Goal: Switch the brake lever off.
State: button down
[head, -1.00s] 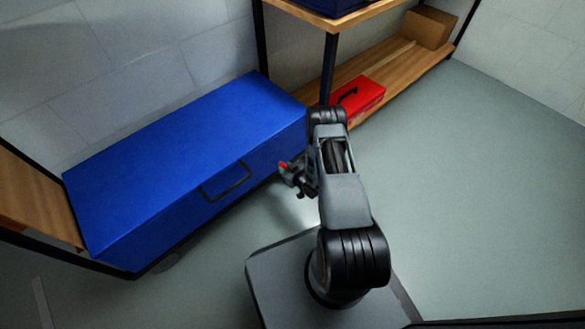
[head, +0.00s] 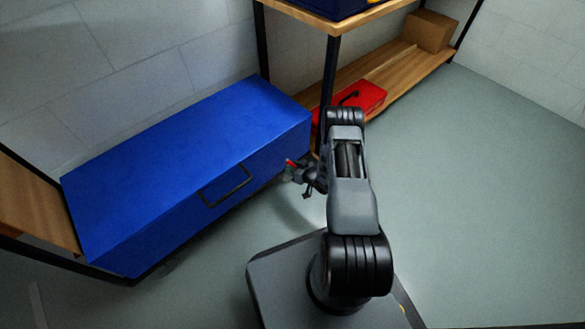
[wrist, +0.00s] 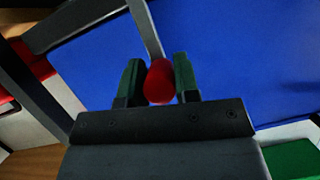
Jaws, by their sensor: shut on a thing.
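The brake lever shows in the wrist view as a red rounded knob (wrist: 159,82), with a grey bar just above it. My gripper (wrist: 158,80) is shut on the knob, one green-padded finger on each side. In the head view my gripper (head: 296,171) is beside the right end of the front of a blue chest (head: 190,160), and a small red tip shows at its fingers. The lever's base and its angle cannot be made out.
The blue chest has a dark handle (head: 226,186) on its front, left of my gripper. A shelf unit (head: 440,62) stands behind, with a red toolbox (head: 362,98) and a cardboard box (head: 430,31). The floor (head: 470,200) to the right is clear.

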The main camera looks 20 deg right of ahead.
jog(key=shift+w+d, duration=0.1)
jog(key=c, duration=0.8)
grip_release()
jog(key=shift+c, duration=0.2)
jog(key=p+v, duration=0.5)
jog(key=v, duration=0.8)
jog(key=shift+s+r, duration=0.25)
jog(key=shift+s, duration=0.05)
jog(key=shift+d, duration=0.1)
